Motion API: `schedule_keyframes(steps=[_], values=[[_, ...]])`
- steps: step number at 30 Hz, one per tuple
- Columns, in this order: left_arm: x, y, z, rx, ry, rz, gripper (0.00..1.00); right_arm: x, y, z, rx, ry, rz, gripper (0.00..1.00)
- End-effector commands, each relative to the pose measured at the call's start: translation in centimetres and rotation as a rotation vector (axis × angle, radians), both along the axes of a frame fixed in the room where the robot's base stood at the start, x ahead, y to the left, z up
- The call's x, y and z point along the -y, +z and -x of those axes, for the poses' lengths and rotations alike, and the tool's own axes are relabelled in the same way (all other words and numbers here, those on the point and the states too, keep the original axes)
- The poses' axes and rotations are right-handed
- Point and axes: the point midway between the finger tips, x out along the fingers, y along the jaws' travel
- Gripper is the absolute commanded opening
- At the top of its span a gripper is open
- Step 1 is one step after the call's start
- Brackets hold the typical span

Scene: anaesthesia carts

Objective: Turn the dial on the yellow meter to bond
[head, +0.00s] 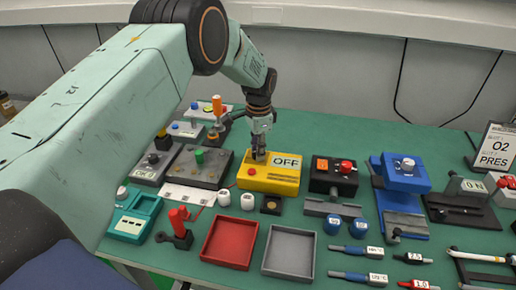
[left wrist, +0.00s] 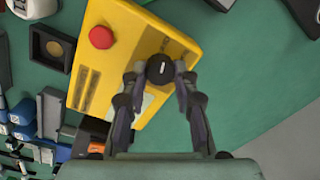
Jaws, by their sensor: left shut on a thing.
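The yellow meter (head: 268,182) sits on the green table near the middle of the head view, with a display reading OFF and a red button on its front. In the left wrist view the yellow meter (left wrist: 125,60) fills the upper middle, with its red button (left wrist: 101,37). My left gripper (head: 259,153) reaches down onto the meter's top. In the left wrist view its fingers (left wrist: 160,73) are closed around the black dial (left wrist: 160,69), which has a white pointer mark. My right gripper is not in either view.
A black box with a red knob (head: 333,178) and a blue device (head: 405,174) stand right of the meter. A red tray (head: 205,257) and a grey tray (head: 267,270) lie in front. Small white and blue pots stand close by.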

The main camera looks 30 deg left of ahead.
Motion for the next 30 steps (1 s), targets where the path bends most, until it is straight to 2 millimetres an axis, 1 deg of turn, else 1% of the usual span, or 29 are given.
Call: schedule_keyframes(steps=[8, 21, 30], values=[[-0.03, 0.11, 0.03, 0.000, -0.166, 0.000, 0.00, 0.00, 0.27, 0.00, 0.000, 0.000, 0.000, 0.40], [-0.03, 0.08, 0.07, 0.002, -0.576, 0.001, 0.00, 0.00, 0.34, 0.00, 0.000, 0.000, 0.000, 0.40], [-0.08, 0.05, 0.10, 0.001, -0.817, 0.000, 0.00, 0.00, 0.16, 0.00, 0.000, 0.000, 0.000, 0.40]])
